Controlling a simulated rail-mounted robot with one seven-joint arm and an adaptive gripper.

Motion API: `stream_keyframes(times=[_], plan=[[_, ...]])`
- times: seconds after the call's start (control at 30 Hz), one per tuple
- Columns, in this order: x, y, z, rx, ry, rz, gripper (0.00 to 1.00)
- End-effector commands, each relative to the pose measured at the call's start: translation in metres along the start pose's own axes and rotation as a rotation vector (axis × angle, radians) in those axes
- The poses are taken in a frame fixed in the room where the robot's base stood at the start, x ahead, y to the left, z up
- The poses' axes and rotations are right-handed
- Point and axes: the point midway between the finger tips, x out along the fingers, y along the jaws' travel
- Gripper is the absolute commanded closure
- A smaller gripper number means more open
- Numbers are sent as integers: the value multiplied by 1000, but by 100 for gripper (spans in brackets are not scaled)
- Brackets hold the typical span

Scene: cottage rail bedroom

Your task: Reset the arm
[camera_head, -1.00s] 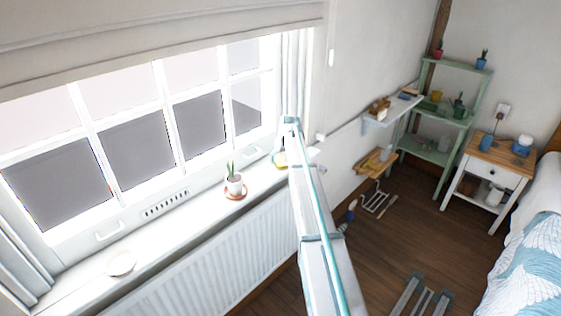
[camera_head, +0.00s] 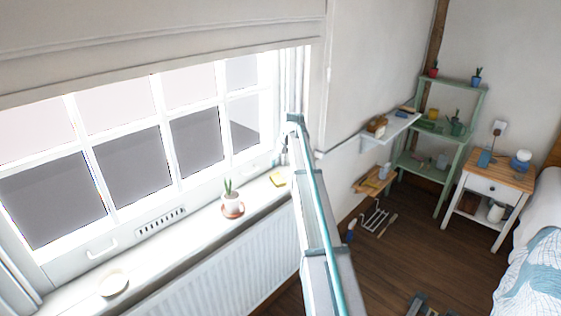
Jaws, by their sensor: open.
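My arm (camera_head: 318,215), pale grey with a teal strip, rises from the bottom middle of the head view to a rounded joint near the window's right edge. It passes in front of the radiator and the end of the sill. I cannot make out my gripper; the part beyond the top joint is hidden or too small to tell.
A green shelf (camera_head: 431,168), a wall shelf (camera_head: 391,126) and a nightstand (camera_head: 497,173) stand right. A bed (camera_head: 530,275) fills the lower right.

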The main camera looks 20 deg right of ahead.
Motion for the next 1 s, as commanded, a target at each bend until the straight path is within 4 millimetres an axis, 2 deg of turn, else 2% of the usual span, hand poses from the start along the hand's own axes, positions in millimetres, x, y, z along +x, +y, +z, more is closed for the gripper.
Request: stream_keyframes(times=[0.13, 0.2, 0.27, 0.37, 0.47, 0.53, 0.67, 0.8, 0.87, 1.0], plan=[[0, 0, 0, 0, 0, 0, 20], [4, -1, 6, -1, -6, 1, 20], [13, -2, 18, -3, -16, 3, 20], [34, -7, 50, -8, -45, 10, 20], [64, -14, 100, -19, -92, 21, 20], [89, -22, 141, -27, -131, 28, 20], [134, -49, 215, -36, -210, 21, 20], [179, -91, 290, -30, -300, -4, 20], [194, -110, 323, -26, -339, -15, 20], [222, -152, 404, -16, -436, -36, 20]])
